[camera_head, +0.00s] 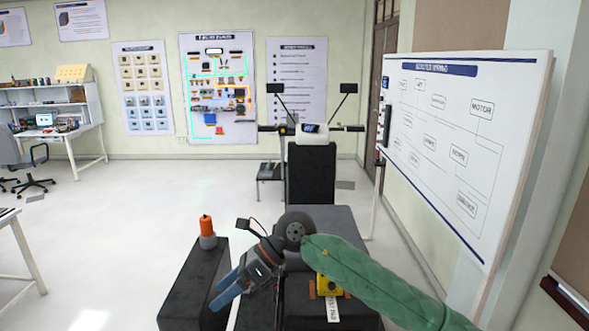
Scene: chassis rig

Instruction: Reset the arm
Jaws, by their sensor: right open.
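My right arm, in a green quilted sleeve, comes in from the lower right and bends at a grey round joint. Its gripper (222,296) points down and left, with blue fingers apart and nothing visible between them. It is over the gap beside the left black box (190,285) of the rig. My left arm and gripper are out of view.
An orange-topped cylinder (207,228) stands on the left black box, close to my right gripper. A yellow switch box (330,286) is partly behind my sleeve. A console with two mirrors (312,130) stands ahead. A whiteboard (460,140) is at right. The left floor is open.

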